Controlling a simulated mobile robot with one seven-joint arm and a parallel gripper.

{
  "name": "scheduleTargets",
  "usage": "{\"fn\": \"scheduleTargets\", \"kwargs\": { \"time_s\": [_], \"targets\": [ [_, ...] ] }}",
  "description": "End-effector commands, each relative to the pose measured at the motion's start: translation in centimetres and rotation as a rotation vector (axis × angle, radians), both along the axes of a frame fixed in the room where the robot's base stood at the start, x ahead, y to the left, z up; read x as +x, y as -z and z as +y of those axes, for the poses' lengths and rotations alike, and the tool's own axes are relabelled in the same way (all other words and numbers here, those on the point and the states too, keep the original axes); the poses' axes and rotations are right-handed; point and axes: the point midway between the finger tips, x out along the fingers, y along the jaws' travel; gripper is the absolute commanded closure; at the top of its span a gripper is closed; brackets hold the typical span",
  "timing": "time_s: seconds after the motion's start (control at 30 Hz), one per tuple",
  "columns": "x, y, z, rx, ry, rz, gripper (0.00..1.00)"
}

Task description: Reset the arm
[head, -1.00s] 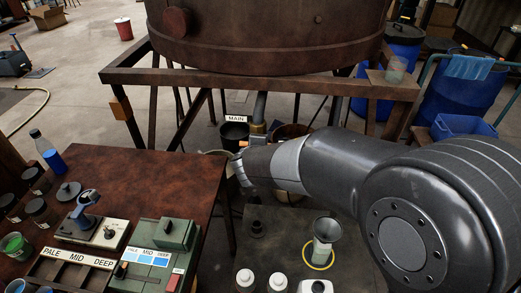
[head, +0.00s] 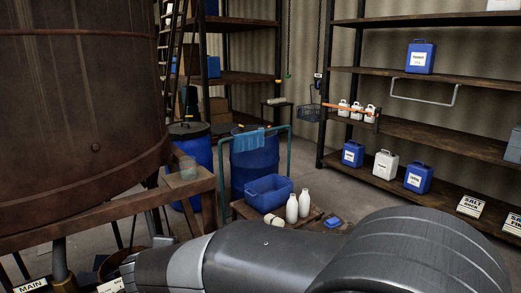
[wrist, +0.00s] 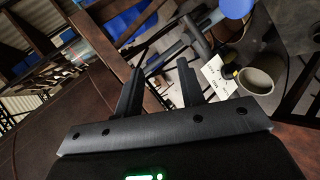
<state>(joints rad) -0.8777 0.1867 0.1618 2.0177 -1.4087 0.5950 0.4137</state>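My gripper (wrist: 158,80) is in the wrist view with its two dark fingers spread apart and nothing between them. It is open and empty. In the head view my arm reaches from the lower right toward the lower left, past the front of the big brown vat (head: 75,110). The fingers cannot be made out in the head view.
The vat's wooden frame (head: 110,212) is close to my arm. A blue tub (head: 268,193) and white bottles (head: 292,208) are beyond it, before a blue barrel (head: 254,165). Shelves (head: 440,130) with jugs stand at right. A grey pot (wrist: 258,80) shows in the wrist view.

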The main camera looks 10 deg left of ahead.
Motion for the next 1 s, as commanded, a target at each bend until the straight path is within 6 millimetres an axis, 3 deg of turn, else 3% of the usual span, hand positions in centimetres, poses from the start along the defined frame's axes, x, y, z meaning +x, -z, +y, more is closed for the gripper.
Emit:
{"fn": "scheduleTargets", "kwargs": {
  "time_s": [0.03, 0.13, 0.23, 0.37, 0.5, 0.6, 0.73, 0.83, 1.0],
  "targets": [
    [1.4, -1.4, -4.0, 0.023, 0.097, 0.014, 0.64],
    [2.9, -3.1, -11.0, 0.067, 0.272, 0.056, 0.64],
    [3.1, -4.3, -17.9, 0.12, 0.443, 0.103, 0.64],
    [1.9, -5.3, -26.0, 0.201, 0.651, 0.171, 0.64],
    [-1.0, -5.7, -33.3, 0.309, 0.856, 0.249, 0.64],
    [-3.8, -5.7, -37.5, 0.401, 0.99, 0.308, 0.64],
    [-7.8, -5.3, -41.5, 0.537, 1.139, 0.385, 0.64],
    [-10.8, -4.8, -43.4, 0.649, 1.23, 0.441, 0.64],
    [-14.4, -4.1, -44.7, 0.809, 1.321, 0.51, 0.64]
  ]
}}
